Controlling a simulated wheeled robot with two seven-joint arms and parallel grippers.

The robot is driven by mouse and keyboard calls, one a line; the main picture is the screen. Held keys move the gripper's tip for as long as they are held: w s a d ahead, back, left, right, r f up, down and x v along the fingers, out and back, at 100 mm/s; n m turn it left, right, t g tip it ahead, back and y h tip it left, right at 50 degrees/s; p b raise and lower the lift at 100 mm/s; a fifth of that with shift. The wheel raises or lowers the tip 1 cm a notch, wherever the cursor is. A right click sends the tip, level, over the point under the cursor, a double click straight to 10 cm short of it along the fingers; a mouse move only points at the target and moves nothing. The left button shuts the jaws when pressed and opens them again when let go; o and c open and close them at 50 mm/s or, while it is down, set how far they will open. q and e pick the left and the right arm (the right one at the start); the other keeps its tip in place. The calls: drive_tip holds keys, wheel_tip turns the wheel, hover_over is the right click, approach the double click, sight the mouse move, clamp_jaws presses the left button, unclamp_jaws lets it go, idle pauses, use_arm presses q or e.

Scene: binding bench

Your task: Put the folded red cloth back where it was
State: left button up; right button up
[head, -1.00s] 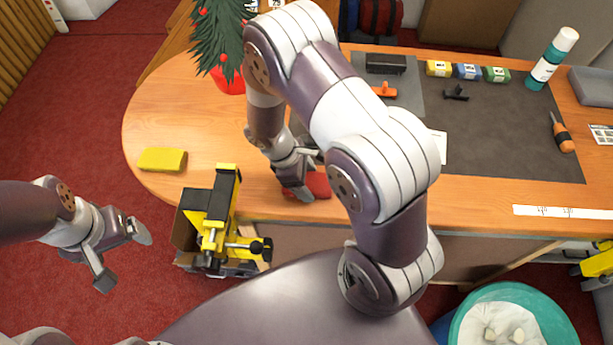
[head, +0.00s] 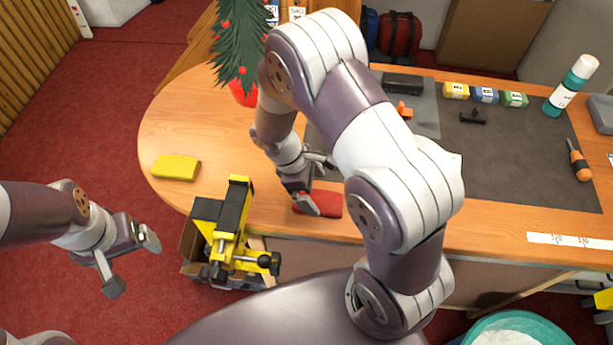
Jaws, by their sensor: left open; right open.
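The folded red cloth (head: 329,204) lies on the wooden table near its front edge, partly covered by my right gripper. My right gripper (head: 312,184) is open and points down at the cloth's left end. One fingertip overlaps the cloth in the head view; I cannot tell whether it touches. My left gripper (head: 132,263) is open and empty, out over the red floor left of the table and far from the cloth.
A folded yellow cloth (head: 176,168) lies on the table's left end (head: 190,125). A yellow and black clamp-like device (head: 232,230) stands at the front edge, left of the red cloth. A small decorated tree (head: 238,50) stands behind. A grey mat (head: 520,165) with tools covers the right.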

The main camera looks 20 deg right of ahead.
drive_tip(key=v, duration=0.8)
drive_tip(key=s+d+r+m+t+y+b, duration=0.1)
drive_tip(key=s+m+t+y+b, duration=0.1)
drive_tip(key=s+m, duration=0.5)
drive_tip(key=m+t+y, duration=0.1)
drive_tip(key=m+y, duration=0.1)
drive_tip(key=m, duration=0.2)
drive_tip(key=shift+d+r+t+b, duration=0.25)
drive_tip(key=shift+d+t+b, duration=0.1)
drive_tip(key=shift+d+t, duration=0.05)
